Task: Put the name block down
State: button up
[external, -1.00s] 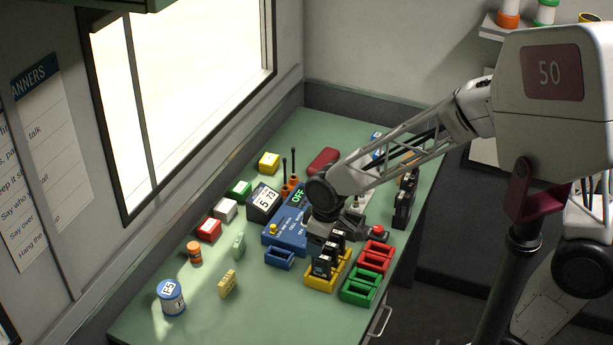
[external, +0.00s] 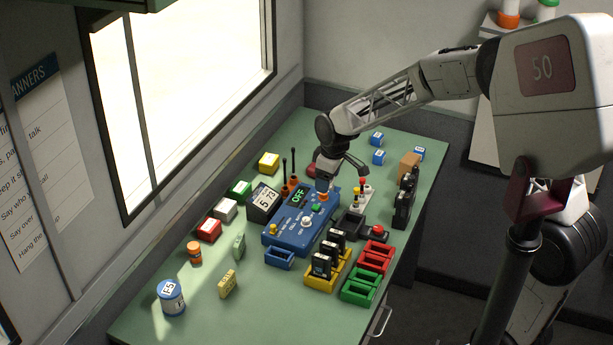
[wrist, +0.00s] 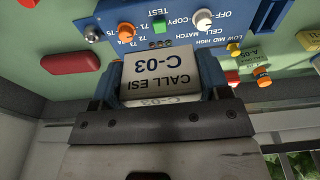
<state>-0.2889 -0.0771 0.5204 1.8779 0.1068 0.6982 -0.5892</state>
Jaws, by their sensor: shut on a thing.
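My gripper (wrist: 158,84) is shut on a white name block (wrist: 158,70) with dark print, "CALL ESI" and "C-03", upside down in the wrist view. Its blue fingers are on both sides of the block. In the external view my gripper (external: 325,184) points down at the far right end of the blue console (external: 285,236), which has an OFF display, knobs and a green button. The block cannot be made out there. Its height above the console or bench cannot be told.
A red case (wrist: 77,62) lies beside the console. A small stand with coloured knobs (external: 358,198) is close to the right of my gripper. Yellow (external: 318,283), red (external: 374,256) and green (external: 359,291) trays are at the front. Green bench is clear around the blue blocks (external: 378,157).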

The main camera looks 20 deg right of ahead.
jog(key=w+d+f, duration=0.1)
jog(key=w+d, duration=1)
jog(key=d, duration=0.1)
jog(key=f, duration=0.5)
jog(key=shift+s+a, duration=0.25)
jog(key=shift+w, duration=0.1)
jog(key=w, duration=0.5)
jog(key=w+a+f, duration=0.1)
jog(key=w, duration=0.9)
jog(key=shift+a+f, duration=0.2)
jog(key=shift+a, duration=0.2)
jog(key=shift+w, duration=0.3)
jog(key=shift+f, duration=1.8)
jog(key=shift+f, duration=0.15)
